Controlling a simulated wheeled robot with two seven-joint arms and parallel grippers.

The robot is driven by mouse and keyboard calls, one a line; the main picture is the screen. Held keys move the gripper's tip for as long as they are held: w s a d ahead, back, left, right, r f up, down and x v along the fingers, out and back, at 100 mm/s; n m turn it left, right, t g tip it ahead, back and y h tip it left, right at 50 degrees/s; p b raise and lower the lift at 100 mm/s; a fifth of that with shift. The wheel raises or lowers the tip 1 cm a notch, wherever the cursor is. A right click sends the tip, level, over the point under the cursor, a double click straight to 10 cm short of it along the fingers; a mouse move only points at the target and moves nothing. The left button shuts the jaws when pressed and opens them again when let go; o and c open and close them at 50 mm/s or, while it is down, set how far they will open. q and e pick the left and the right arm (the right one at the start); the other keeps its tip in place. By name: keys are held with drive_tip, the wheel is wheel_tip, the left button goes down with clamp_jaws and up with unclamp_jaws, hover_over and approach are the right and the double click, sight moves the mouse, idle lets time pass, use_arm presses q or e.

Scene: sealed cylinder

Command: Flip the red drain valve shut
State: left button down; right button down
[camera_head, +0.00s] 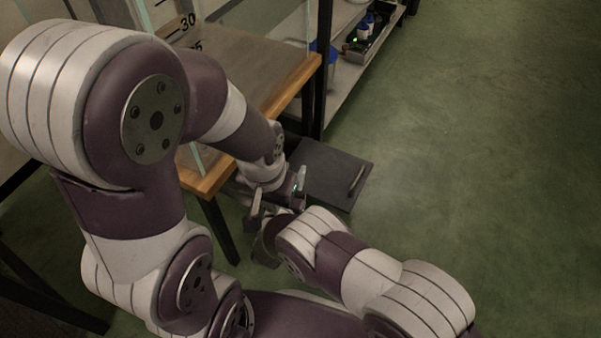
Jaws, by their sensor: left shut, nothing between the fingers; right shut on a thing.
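My two grippers are close together below the near corner of the wooden table. No red drain valve shows; my arms cover much of the table's near side. A clear-walled tank with a printed scale (188,22) stands on the table at the upper left, partly behind my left arm.
The wooden table (293,86) has a dark frame and legs. A dark flat panel with a metal handle (330,176) sits low beside it, just right of the grippers. A shelf (347,84) with small bottles runs behind. The green floor at right is clear.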

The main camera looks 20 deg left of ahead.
idle(0.4)
drive_tip(key=c, duration=0.9)
unclamp_jaws()
drive_tip(key=shift+o, duration=0.2)
drive_tip(key=s+d+r+p, duration=0.1)
drive_tip(key=d+r+p, duration=0.9)
drive_tip(key=d+r, duration=0.1)
drive_tip(key=shift+s+d, duration=0.2)
drive_tip(key=shift+d, duration=0.1)
